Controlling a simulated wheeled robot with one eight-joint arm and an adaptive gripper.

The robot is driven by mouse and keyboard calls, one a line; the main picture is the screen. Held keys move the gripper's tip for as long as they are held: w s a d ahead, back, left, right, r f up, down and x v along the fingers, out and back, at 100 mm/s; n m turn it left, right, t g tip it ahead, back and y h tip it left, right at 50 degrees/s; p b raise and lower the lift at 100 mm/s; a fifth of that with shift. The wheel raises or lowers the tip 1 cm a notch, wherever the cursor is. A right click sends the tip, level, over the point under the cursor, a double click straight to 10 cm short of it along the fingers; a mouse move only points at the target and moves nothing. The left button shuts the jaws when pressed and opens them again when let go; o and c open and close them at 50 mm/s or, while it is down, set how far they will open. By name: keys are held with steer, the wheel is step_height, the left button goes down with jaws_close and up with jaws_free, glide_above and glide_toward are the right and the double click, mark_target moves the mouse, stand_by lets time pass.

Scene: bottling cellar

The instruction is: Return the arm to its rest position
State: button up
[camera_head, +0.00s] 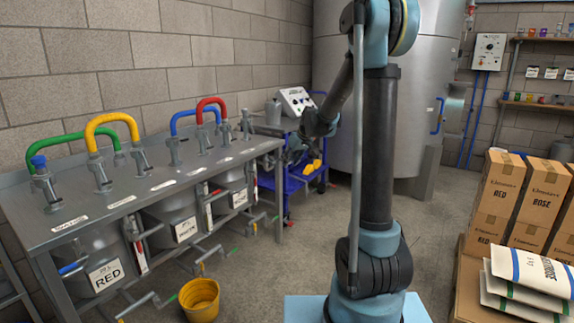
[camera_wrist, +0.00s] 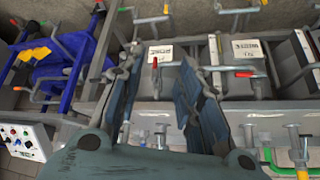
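My arm stands upright in the middle of the head view and bends over to the left at its top. My gripper (camera_head: 298,152) hangs in front of the blue cart, small and partly hard to make out there. In the wrist view my gripper (camera_wrist: 161,72) shows its two fingers spread apart, with nothing held between them. Beyond the fingers are the grey bench and the labelled tanks, apart from the gripper as far as I can tell.
A grey bench (camera_head: 160,184) with coloured hoses stands left. A blue cart (camera_head: 307,178) with a control box is behind my gripper. A yellow bucket (camera_head: 199,301) sits on the floor. Cartons (camera_head: 497,190) and sacks (camera_head: 528,275) are right. A steel tank (camera_head: 335,65) stands behind.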

steer(key=s+d+r+m, duration=0.1)
steer(key=s+d, duration=0.2)
steer(key=s, duration=0.3)
steer(key=s+d+r, duration=0.2)
steer(key=s+d, duration=0.1)
steer(key=s, duration=0.3)
steer(key=s+d+f+m+g+h, duration=0.1)
steer(key=s+d+f, duration=0.2)
steer(key=s, duration=0.8)
steer(key=s+d+f+m+g+h, duration=0.1)
steer(key=s+d+f+m, duration=0.1)
steer(key=s, duration=0.9)
steer(key=s+d+f+m+g+h, duration=0.1)
steer(key=s+d+f, duration=0.4)
steer(key=s, duration=0.6)
steer(key=shift+s+d+m+h, duration=0.15)
steer(key=shift+d+m+h, duration=0.35)
steer(key=shift+d+m, duration=0.15)
steer(key=shift+f, duration=0.15)
steer(key=shift+w+d+f, duration=0.1)
steer(key=shift+w+f, duration=0.05)
steer(key=shift+w, duration=0.25)
